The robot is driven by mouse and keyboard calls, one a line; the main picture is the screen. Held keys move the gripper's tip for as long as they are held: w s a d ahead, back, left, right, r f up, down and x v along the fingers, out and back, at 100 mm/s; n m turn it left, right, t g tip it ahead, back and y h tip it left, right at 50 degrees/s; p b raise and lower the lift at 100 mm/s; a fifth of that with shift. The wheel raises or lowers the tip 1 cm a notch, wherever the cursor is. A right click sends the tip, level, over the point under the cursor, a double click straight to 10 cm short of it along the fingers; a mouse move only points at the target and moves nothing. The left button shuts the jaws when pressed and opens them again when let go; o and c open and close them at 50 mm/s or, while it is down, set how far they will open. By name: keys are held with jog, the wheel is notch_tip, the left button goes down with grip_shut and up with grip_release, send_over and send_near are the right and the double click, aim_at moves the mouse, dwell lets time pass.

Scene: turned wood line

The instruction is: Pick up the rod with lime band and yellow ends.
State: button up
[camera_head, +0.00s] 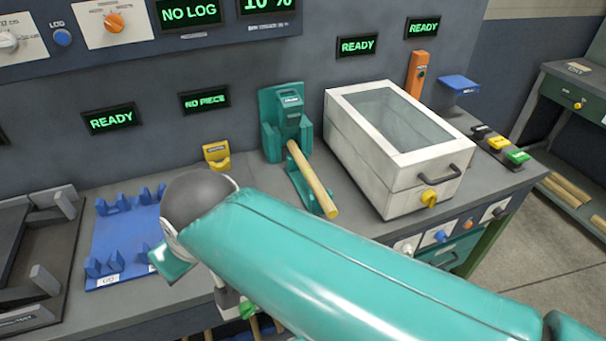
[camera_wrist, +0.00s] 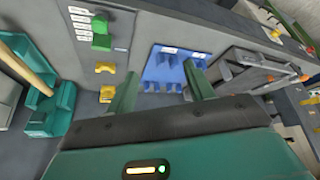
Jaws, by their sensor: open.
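I cannot make out a rod with a lime band and yellow ends in either view. A plain wooden rod (camera_head: 312,180) leans in the teal stand (camera_head: 270,142) on the bench in the head view, and no bands show on it. The rod also shows at the left of the wrist view (camera_wrist: 30,65). My gripper (camera_wrist: 160,70) is open in the wrist view, its two fingers wide apart with nothing visible between them. The blue rack (camera_wrist: 165,62) lies beyond the fingertips, and its cradles look empty. In the head view, my arm hides part of the bench front.
A white box with a glass lid (camera_head: 345,140) stands right of the stand. The blue rack (camera_head: 125,235) and a dark fixture (camera_head: 30,270) are at the left. A yellow holder (camera_head: 216,154) is near the wall. Wooden rods (camera_head: 568,187) lie on a lower shelf at the right.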

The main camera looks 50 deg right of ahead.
jog(key=m+g+h, duration=0.2)
jog(key=m, duration=0.4)
send_over(309, 171)
jog(key=s+a, duration=0.3)
jog(key=s, duration=0.2)
notch_tip(309, 171, down, 2)
jog(key=x, duration=0.9)
jog(key=shift+s+d, duration=0.1)
jog(key=shift+d, duration=0.05)
jog(key=x, duration=0.5)
jog(key=shift+w+r, duration=0.15)
jog(key=shift+w, duration=0.1)
jog(key=shift+d, duration=0.1)
jog(key=c, duration=1.1)
jog(key=shift+c, duration=0.2)
jog(key=shift+r, duration=0.2)
